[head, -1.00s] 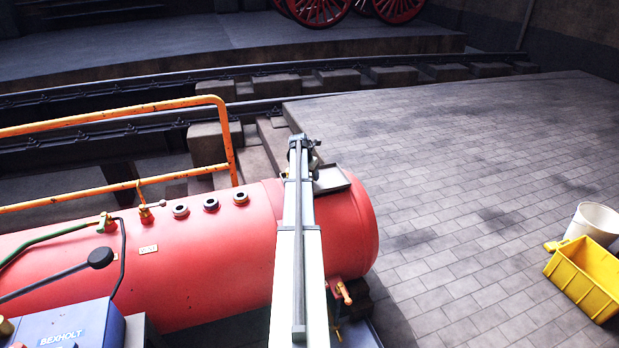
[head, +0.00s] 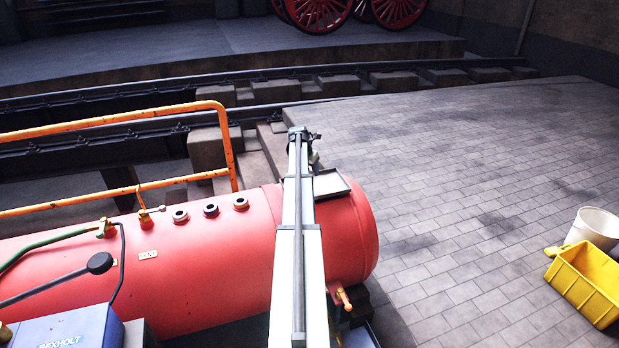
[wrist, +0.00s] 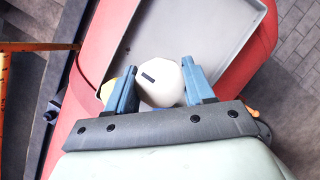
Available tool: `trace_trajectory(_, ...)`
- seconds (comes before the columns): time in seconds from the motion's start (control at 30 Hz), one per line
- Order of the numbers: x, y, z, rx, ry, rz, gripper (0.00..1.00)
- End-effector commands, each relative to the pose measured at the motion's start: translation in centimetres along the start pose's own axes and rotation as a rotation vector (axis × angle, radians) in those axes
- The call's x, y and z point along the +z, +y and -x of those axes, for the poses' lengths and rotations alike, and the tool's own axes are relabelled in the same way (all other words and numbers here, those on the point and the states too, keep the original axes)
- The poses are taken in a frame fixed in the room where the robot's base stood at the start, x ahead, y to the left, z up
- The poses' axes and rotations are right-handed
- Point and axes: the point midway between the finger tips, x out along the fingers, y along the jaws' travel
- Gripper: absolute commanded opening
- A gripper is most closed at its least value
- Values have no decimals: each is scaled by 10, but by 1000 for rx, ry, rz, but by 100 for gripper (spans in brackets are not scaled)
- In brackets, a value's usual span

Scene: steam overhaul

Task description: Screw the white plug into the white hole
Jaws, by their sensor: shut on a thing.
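In the wrist view the white plug (wrist: 161,84) sits between the two blue fingers of my gripper (wrist: 158,90). It has a faceted round head with a dark mark on top. The gripper is shut on it, above the grey tray (wrist: 205,40) on the red boiler. In the head view my arm hides most of the gripper and the plug. Three round ports stand in a row on the boiler top: a left port (head: 180,216), a middle port (head: 211,210) and a right port (head: 241,204). I cannot tell surely which is the white hole.
The red boiler (head: 200,265) carries the tray (head: 330,185) at its right end. An orange handrail (head: 226,140) runs behind the ports. A valve with a green pipe (head: 106,228) and a black-knobbed lever (head: 99,263) are at left. A yellowish piece (wrist: 107,91) shows beside the left finger.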

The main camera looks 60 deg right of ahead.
Motion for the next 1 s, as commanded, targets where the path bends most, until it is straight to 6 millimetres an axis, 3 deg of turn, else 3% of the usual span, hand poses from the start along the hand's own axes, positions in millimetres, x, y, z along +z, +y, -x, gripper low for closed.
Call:
trace_trajectory(0.27, 14, 1, 35, 1, 0, 1, 18)
trace_trajectory(0.43, 6, 21, 47, 10, 0, 24, 18)
trace_trajectory(0.67, -36, 89, 63, 43, 2, 106, 17)
trace_trajectory(1.0, -121, 191, 93, 96, 6, 242, 17)
